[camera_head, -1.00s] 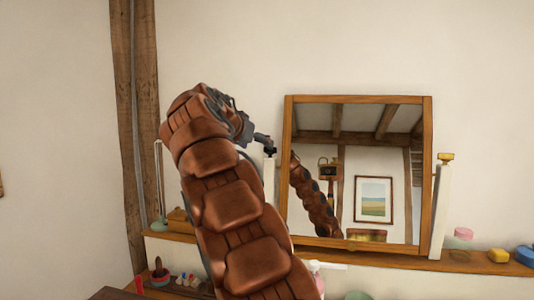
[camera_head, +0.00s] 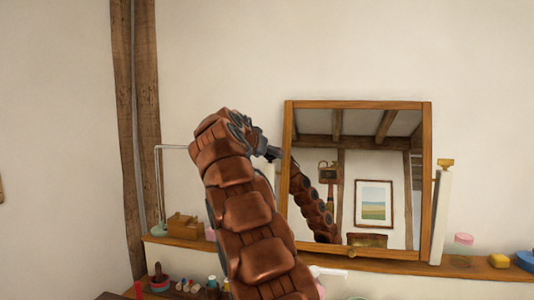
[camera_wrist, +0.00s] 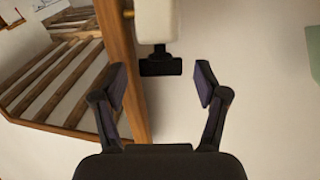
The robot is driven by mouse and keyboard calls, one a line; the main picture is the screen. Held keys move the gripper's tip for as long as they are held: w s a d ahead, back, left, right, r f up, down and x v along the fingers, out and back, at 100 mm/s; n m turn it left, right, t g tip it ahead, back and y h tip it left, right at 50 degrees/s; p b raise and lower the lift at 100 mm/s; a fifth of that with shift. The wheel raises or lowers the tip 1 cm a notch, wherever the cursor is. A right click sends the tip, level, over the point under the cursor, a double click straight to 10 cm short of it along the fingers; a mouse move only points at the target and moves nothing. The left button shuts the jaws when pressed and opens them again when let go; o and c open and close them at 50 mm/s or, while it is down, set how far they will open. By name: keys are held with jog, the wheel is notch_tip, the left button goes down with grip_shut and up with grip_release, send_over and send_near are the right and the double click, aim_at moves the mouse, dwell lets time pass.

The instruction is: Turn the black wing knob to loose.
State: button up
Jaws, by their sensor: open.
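The black wing knob (camera_wrist: 160,66) sits at the end of a white post (camera_wrist: 155,20) beside the mirror's wooden frame in the wrist view. Its wide bar lies crosswise in the picture. My gripper (camera_wrist: 160,76) is open, with one finger to each side of the knob in the picture and a visible gap to both. I cannot tell how far the knob is beyond the fingertips. In the head view, my gripper (camera_head: 272,153) is at the mirror's left edge, and my arm and gripper hide the knob and most of its post.
The framed mirror (camera_head: 428,180) stands on a wooden shelf (camera_head: 400,266). A white post (camera_head: 439,215) with a yellow knob (camera_head: 445,163) stands at its right. A wooden box (camera_head: 184,226) is left of my arm. The wall above is clear.

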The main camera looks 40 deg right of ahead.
jog(key=c, duration=1.2)
jog(key=shift+o, duration=0.2)
jog(key=shift+t, duration=0.3)
jog(key=shift+s+d+r+n+t+y+b, duration=0.1)
jog(key=shift+s+n+t+y+b, duration=0.1)
jog(key=shift+n+t+y+b, duration=0.75)
jog(key=shift+n+p, duration=0.4)
jog(key=shift+n, duration=0.05)
jog(key=o, duration=1.2)
jog(key=shift+c, duration=0.2)
